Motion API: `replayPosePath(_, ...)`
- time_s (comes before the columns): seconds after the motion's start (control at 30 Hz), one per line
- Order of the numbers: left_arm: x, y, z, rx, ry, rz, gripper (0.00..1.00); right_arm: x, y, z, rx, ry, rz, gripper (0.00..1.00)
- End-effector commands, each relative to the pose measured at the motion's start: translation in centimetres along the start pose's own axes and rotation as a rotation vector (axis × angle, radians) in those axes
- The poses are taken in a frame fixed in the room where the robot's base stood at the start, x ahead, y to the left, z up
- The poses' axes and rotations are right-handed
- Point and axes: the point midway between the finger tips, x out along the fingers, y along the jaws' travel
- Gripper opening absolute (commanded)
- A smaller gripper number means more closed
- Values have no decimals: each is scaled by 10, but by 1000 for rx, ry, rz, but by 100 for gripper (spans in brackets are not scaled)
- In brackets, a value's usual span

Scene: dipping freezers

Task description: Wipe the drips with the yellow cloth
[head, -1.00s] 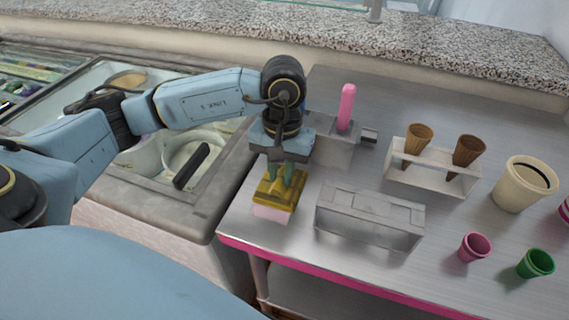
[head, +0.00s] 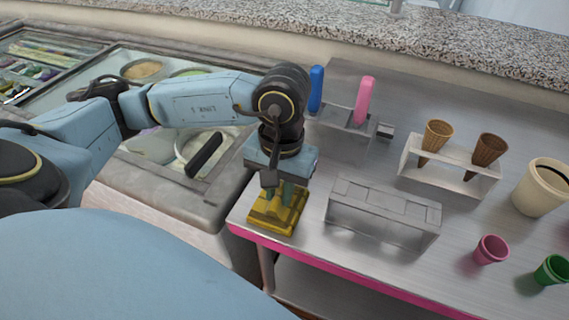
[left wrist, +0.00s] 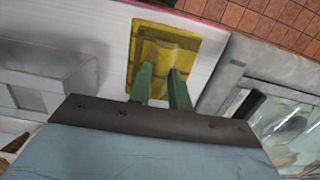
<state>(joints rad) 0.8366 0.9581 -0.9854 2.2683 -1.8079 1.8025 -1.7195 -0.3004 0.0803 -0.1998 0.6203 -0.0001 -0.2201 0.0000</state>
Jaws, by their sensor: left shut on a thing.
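The yellow cloth (head: 278,212) lies at the left front corner of the steel counter (head: 330,250) in the head view. My left gripper (head: 281,198) points down and is shut on the cloth's raised middle. The left wrist view shows the green fingers (left wrist: 162,80) pinching a ridge of the yellow cloth (left wrist: 152,48). I cannot tell whether the cloth touches the counter. No drips can be made out; any under the cloth are hidden. My right gripper is not in view.
A grey metal holder (head: 383,210) stands just right of the cloth. Behind it are a blue handle (head: 316,90) and a pink handle (head: 364,98). A cone stand (head: 448,172), a cream tub (head: 543,187) and cups are farther right. The freezer (head: 160,185) borders the counter's left side.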

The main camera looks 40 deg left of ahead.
Motion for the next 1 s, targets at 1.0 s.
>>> replayPosePath(1.0, -62, 0, 17, -1, 7, 4, 0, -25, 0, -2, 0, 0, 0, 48)
